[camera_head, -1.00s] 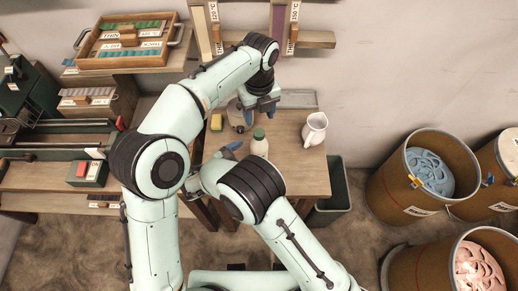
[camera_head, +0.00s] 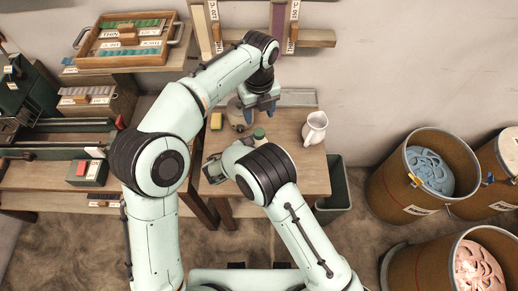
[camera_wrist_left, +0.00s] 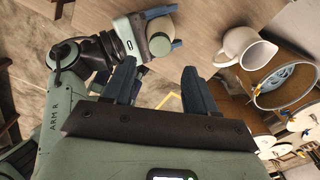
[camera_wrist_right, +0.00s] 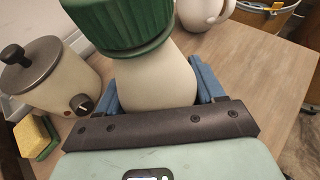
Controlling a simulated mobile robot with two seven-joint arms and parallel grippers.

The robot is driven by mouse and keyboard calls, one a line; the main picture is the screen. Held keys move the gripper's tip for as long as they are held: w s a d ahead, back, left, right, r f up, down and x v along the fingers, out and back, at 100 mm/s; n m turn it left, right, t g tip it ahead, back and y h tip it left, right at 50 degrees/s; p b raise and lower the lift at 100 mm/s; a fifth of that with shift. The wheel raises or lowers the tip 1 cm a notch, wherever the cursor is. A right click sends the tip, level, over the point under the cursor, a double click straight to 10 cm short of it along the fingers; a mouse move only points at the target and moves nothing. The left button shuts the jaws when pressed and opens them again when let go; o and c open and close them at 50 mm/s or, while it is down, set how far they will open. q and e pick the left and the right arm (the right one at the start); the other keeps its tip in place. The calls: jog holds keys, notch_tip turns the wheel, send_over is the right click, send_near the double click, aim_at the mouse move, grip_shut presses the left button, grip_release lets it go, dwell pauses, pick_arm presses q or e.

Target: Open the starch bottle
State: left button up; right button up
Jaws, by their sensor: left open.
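The starch bottle is cream with a ribbed green cap. Its cap (camera_head: 259,133) shows above my right wrist in the head view, and my right arm hides most of the body. In the right wrist view the bottle (camera_wrist_right: 155,78) stands between the blue fingers of my right gripper (camera_wrist_right: 158,92); I cannot tell whether both fingers press on it. The cap (camera_wrist_right: 120,22) sits on the bottle. My left gripper (camera_head: 262,106) is open and empty, pointing down behind the bottle and apart from it. Its spread fingers (camera_wrist_left: 160,82) show in the left wrist view.
A white mug (camera_head: 314,128) stands right of the bottle. A cream pot with a dark lid (camera_wrist_right: 52,75) and a yellow-green sponge (camera_wrist_right: 36,136) stand to the left. A dark bin (camera_head: 334,190) is beside the table. The table's front right is clear.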

grip_shut()
pick_arm(q)
jog(key=shift+d, duration=0.35)
jog(key=w+d+r+n+t+h, duration=0.25)
jog(key=d+r+h, duration=0.25)
jog(key=d, duration=0.3)
jog(key=w+d+r+n+t+h, duration=0.1)
jog(key=w+d+r+t+h, duration=0.1)
jog(key=w+d+r+h, duration=0.35)
jog(key=w+r+n+t, duration=0.7)
jog(key=w+n+t, duration=0.1)
jog(key=n, duration=0.1)
jog(key=w+a+f+n+t+y, duration=0.2)
jog(key=w+a+n+y, duration=0.1)
jog(key=a+n+y, duration=0.3)
jog(key=n+g+y, duration=0.5)
jog(key=n+g, duration=0.4)
jog(key=g, duration=0.5)
send_over(259, 132)
jog(key=w, duration=0.1)
jog(key=shift+h, duration=0.25)
notch_tip(259, 132, down, 16)
jog(key=shift+r, duration=0.25)
jog(key=shift+s, duration=0.35)
jog(key=shift+s+f+m+g, duration=0.15)
jog(key=shift+f+m+g, duration=0.1)
jog(key=shift+f, duration=0.05)
notch_tip(259, 132, down, 7)
jog(key=shift+f, duration=0.2)
